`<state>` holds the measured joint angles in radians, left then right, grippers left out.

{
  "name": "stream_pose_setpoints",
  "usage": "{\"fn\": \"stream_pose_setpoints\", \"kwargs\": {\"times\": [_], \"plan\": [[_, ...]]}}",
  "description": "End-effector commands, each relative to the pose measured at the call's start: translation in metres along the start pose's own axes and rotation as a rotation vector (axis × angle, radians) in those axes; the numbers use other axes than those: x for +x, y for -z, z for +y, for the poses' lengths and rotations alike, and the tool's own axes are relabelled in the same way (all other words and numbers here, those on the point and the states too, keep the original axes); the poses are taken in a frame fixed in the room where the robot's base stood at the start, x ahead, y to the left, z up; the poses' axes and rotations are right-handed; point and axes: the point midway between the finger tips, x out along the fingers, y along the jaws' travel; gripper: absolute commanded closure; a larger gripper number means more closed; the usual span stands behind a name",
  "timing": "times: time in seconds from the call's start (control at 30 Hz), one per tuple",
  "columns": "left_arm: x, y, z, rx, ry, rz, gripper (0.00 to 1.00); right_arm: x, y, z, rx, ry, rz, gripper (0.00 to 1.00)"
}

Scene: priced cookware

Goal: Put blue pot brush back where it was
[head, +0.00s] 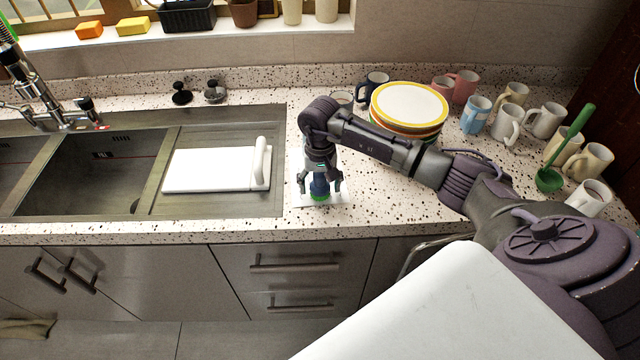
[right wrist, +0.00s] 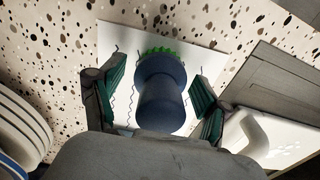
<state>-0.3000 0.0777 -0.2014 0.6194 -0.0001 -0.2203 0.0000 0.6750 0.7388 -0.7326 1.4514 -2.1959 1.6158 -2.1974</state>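The blue pot brush (head: 320,187) stands upright, green bristles down, on a small white sheet (head: 340,198) on the counter, right of the sink. My right gripper (head: 320,182) points down over it. In the right wrist view the blue brush (right wrist: 160,100) is between the two green-padded fingers of my right gripper (right wrist: 157,80), with visible gaps on both sides. The fingers are open. The white sheet (right wrist: 205,60) with wavy dark lines lies under the bristles. My left gripper is not in view.
A white board with a handle (head: 215,169) lies on the sink drainer. Stacked plates (head: 410,104) stand behind my right arm. Several mugs and a green long-handled utensil (head: 578,135) crowd the right end of the counter. The speckled counter's front edge runs close by.

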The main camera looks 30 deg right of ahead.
Motion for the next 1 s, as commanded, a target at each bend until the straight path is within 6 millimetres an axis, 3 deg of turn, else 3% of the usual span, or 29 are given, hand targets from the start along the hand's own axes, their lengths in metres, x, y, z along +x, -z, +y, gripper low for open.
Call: {"fn": "stream_pose_setpoints", "kwargs": {"times": [0.37, 0.8, 1.0], "plan": [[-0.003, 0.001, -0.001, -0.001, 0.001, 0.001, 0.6, -0.007, 0.001, 0.0, 0.0, 0.002, 0.002, 0.23], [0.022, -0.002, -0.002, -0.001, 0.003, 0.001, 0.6, -0.094, 0.001, 0.0, -0.001, 0.002, 0.006, 0.23], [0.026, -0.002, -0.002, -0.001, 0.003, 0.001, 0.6, -0.118, 0.0, 0.0, 0.0, 0.001, 0.001, 0.23]]}}
